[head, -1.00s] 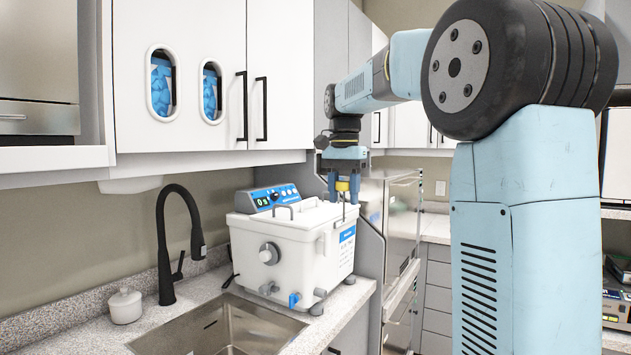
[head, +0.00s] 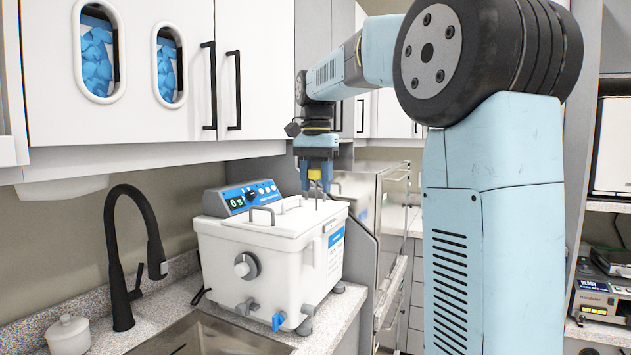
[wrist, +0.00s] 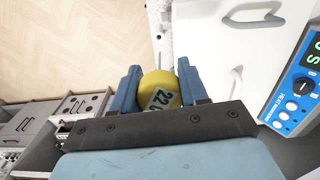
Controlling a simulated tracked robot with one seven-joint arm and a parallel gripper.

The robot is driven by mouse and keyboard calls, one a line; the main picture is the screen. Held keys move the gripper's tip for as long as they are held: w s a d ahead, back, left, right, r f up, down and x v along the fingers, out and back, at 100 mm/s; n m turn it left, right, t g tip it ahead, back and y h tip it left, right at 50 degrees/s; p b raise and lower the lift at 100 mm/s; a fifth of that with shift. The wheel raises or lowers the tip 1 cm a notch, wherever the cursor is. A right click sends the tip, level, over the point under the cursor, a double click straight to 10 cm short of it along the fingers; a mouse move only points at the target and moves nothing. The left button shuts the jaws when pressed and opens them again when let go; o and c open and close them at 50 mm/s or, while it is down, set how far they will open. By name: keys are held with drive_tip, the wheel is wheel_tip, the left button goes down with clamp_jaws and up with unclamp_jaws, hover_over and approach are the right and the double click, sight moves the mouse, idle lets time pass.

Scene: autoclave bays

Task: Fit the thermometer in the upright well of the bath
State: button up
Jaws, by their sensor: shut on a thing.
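My gripper (head: 317,182) is shut on the thermometer, above the right rear part of the bath. The thermometer (wrist: 160,90) has a round yellow head with a display reading partly visible as "22", held between the two blue fingers in the wrist view. In the head view its yellow head (head: 315,174) shows between the fingers, with a short length of thin stem below. The white bath (head: 262,262) has a blue control panel and a lid with handles. I cannot make out the well, or whether the stem tip is in it.
The bath stands on a speckled counter beside a sink (head: 205,337) with a black tap (head: 125,255). White wall cabinets (head: 180,70) hang above. A steel unit (head: 365,215) stands close right of the bath.

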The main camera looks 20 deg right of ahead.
drive_tip(key=shift+s+f, duration=0.1)
drive_tip(key=shift+f, duration=2.8)
drive_tip(key=shift+f, duration=1.6)
drive_tip(key=shift+r, duration=0.2)
drive_tip(key=shift+r, duration=1.15)
drive_tip(key=shift+f, duration=1.25)
idle(0.9)
